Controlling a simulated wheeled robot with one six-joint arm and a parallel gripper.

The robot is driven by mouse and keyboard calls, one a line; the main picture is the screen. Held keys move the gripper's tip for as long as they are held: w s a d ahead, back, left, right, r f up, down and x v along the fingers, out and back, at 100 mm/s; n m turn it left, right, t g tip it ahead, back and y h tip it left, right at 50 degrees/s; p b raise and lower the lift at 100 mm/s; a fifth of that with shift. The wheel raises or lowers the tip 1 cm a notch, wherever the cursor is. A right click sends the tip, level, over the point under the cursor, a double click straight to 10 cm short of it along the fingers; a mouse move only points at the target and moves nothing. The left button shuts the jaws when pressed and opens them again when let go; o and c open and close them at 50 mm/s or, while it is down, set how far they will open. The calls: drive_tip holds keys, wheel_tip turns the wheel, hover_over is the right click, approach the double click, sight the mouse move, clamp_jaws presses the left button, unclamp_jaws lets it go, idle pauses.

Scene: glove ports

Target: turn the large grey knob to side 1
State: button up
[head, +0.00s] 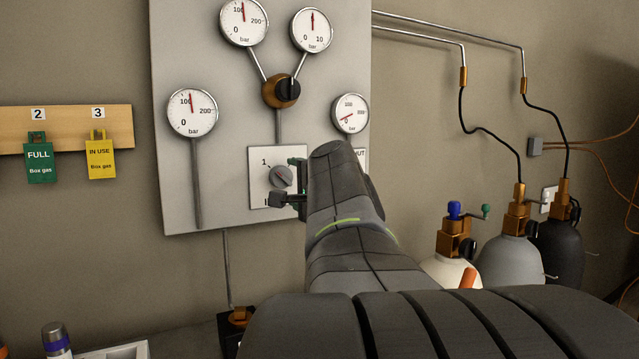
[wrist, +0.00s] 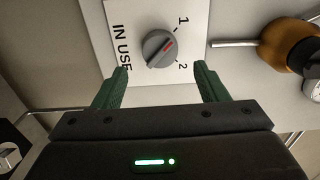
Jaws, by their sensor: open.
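The large grey knob (head: 280,176) sits on a white plate (head: 258,190) low on the grey panel. In the head view my gripper (head: 288,184) is at the plate, and my arm hides the plate's right part.
A black knob on a brass fitting (head: 281,91) is above, with several gauges around it. A rail (head: 66,129) at left holds a green FULL tag (head: 39,163) and a yellow IN USE tag (head: 100,158). Gas cylinders (head: 510,262) stand at right.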

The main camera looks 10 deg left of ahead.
sight(286, 179)
drive_tip(key=v, duration=0.8)
drive_tip(key=shift+b, duration=0.35)
drive_tip(key=p+x, duration=0.1)
drive_tip(key=x, duration=1.2)
drive_tip(key=shift+w+a, duration=0.15)
drive_tip(key=shift+w, duration=0.05)
drive_tip(key=shift+p, duration=0.3)
